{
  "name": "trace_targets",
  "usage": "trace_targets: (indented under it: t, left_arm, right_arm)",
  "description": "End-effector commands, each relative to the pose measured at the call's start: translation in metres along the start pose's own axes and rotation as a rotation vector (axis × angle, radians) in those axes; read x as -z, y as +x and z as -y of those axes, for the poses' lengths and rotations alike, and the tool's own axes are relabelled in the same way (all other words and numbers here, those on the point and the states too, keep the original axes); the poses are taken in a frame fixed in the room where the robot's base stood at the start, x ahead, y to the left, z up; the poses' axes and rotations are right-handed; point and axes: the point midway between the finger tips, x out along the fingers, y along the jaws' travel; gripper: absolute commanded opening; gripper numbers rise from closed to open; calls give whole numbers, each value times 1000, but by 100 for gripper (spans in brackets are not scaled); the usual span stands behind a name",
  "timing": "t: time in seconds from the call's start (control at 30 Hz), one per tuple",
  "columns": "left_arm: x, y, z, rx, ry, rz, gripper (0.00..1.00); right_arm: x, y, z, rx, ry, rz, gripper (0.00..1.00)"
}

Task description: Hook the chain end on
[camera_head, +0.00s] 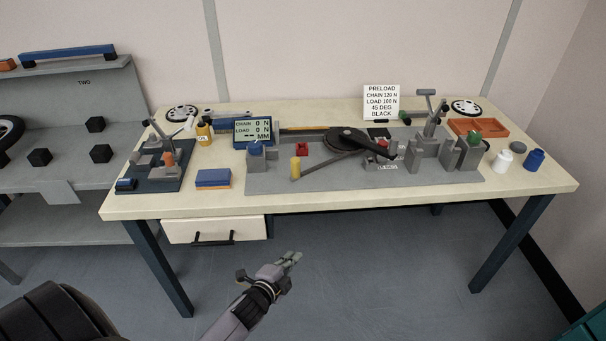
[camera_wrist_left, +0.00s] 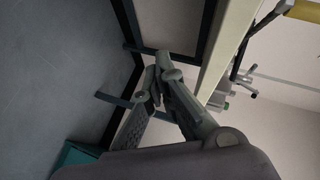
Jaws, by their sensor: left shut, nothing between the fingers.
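My left gripper (camera_head: 291,258) is shut and empty, low in front of the table and below its top. It also shows in the left wrist view (camera_wrist_left: 160,62), with its fingers together. On the grey base plate (camera_head: 240,185) a black crank-like part (camera_head: 345,139) has a long grey bar (camera_head: 318,165) running from it to the left. A display (camera_head: 253,130) reads CHAIN 0 N and LOAD 0 N. I cannot make out the chain end or its hook at this size. My right gripper is not in view.
The wooden table (camera_head: 320,202) has a drawer (camera_head: 215,230) at its front left. A blue block (camera_head: 213,178), a dark blue fixture tray (camera_head: 165,184), an orange tray (camera_head: 486,125) and white and blue jars (camera_head: 535,160) stand on it. A grey shelf (camera_head: 60,155) is at left. The floor in front is clear.

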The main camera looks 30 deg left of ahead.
Motion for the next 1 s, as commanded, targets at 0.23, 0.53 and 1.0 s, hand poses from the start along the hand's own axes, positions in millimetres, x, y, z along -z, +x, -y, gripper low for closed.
trace_targets:
  t: [0.23, 0.53, 1.0]
  left_arm:
    - [42, -14, 136, 262, 268, -72, 0]
    - [51, -22, 166, 326, 337, -79, 0]
    - [56, 5, 177, 327, 334, -80, 0]
  right_arm:
    - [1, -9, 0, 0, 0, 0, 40]
    - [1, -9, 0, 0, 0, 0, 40]
    - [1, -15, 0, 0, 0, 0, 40]
